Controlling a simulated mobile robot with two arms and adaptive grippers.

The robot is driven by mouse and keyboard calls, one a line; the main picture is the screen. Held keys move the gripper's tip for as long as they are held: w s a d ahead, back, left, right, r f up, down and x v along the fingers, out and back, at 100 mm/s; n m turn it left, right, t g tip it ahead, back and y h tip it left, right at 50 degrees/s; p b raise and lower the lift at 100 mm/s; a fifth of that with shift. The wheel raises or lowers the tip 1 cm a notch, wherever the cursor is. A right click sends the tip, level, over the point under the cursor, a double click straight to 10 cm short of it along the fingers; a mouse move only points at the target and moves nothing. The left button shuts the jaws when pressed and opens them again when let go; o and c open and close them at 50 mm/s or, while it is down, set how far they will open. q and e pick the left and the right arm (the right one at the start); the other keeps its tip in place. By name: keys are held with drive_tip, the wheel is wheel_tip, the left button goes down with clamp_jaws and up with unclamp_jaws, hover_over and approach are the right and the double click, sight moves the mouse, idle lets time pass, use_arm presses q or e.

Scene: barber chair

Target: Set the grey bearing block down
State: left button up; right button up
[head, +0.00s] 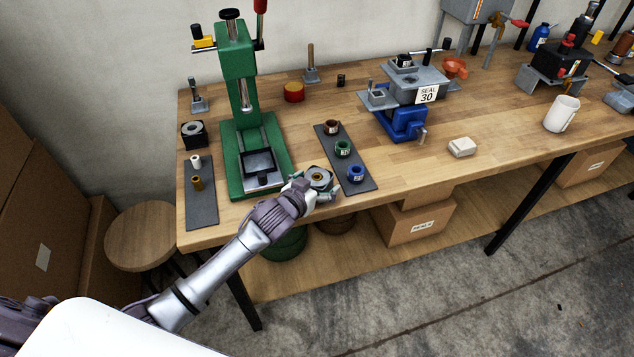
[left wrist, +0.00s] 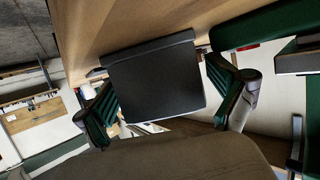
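The grey bearing block (head: 319,178), dark-sided with a round bearing in its top, is at the bench's front edge, between the green press and the dark mat. My left gripper (head: 313,190) has its fingers on both sides of it. In the left wrist view the block (left wrist: 155,82) shows as a dark square face between the two fingers of my left gripper (left wrist: 160,88), which appear closed against its sides. I cannot tell whether its underside touches the bench. My right gripper is not in view.
The green arbor press (head: 251,150) stands just left of the block. A dark mat (head: 364,186) with brown, green and blue rings lies close to its right. Another dark block (head: 193,134) stands at the back left. Bare wood is free right of the mat, near a pale small block (head: 462,147).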

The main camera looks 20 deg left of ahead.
use_arm(q)
drive_tip(key=shift+r, duration=0.1)
drive_tip(key=v, duration=1.2)
drive_tip(key=shift+b, duration=0.4)
drive_tip(key=shift+r, duration=0.1)
